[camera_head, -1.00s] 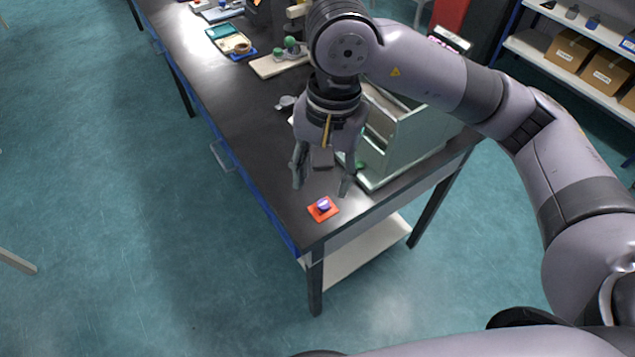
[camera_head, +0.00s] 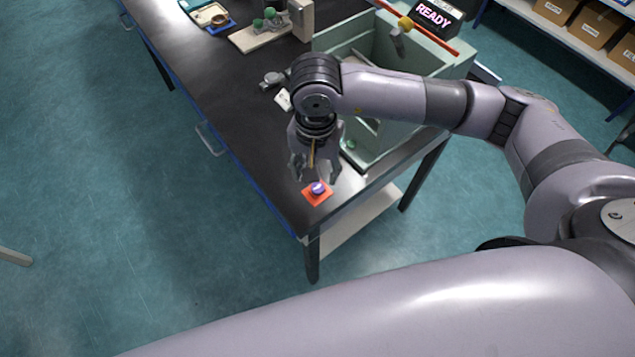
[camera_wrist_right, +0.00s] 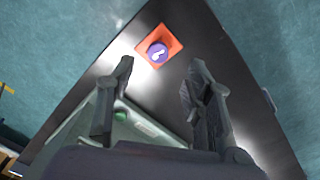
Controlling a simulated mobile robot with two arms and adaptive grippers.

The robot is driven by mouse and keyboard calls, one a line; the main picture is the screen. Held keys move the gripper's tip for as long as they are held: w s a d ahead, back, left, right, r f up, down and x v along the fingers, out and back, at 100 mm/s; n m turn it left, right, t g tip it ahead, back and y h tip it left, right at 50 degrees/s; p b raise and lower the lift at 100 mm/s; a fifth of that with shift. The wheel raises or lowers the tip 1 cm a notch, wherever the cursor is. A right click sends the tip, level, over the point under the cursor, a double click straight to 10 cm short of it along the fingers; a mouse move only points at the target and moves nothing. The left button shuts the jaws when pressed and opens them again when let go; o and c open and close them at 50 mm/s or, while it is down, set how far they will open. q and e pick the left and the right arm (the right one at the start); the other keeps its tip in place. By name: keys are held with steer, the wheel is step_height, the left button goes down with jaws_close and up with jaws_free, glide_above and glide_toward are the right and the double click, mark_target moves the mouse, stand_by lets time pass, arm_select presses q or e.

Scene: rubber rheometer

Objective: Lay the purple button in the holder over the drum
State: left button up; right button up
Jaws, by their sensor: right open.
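The purple button (camera_head: 318,188) lies on a small orange-red square mat (camera_head: 309,199) near the front corner of the dark bench. In the right wrist view the button (camera_wrist_right: 158,52) shows a white mark, and the mat (camera_wrist_right: 172,34) lies just past the fingertips. My right gripper (camera_head: 314,176) points down, open and empty, close to the button; in the wrist view its fingers (camera_wrist_right: 160,66) stand apart, short of the button. A pale green machine housing (camera_head: 392,146) stands to the right behind my arm. I cannot make out the drum or holder for certain. My left gripper is not in view.
A display reading READY (camera_head: 433,15) and an orange bar (camera_head: 440,42) sit at the machine's top. A wooden board with green balls (camera_head: 262,34) and a blue tray (camera_head: 210,17) are farther back. Bare bench lies left of the gripper; the bench edge is close to the mat.

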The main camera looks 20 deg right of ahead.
mark_target(318, 187)
steer(key=shift+s+f+p, duration=0.1)
steer(key=shift+f+p, duration=0.35)
steer(key=shift+f, duration=0.1)
step_height(318, 187, down, 4)
steer(key=shift+d+r+p, duration=0.15)
steer(key=shift+r+p, duration=0.05)
steer(key=shift+p, duration=0.6)
steer(key=shift+f, duration=0.4)
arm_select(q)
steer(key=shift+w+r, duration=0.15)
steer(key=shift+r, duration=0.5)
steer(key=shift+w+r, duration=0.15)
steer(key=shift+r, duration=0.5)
arm_select(e)
steer(key=c, duration=1)
steer(key=shift+r, duration=0.1)
step_height(318, 187, up, 20)
steer(key=b, duration=0.4)
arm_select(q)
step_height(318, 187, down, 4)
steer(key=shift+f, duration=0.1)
arm_select(e)
steer(key=s+d+f+n, duration=0.2)
steer(key=d+f+n, duration=0.5)
steer(key=f, duration=0.1)
steer(key=shift+d+f, duration=0.2)
steer(key=shift+f, duration=0.05)
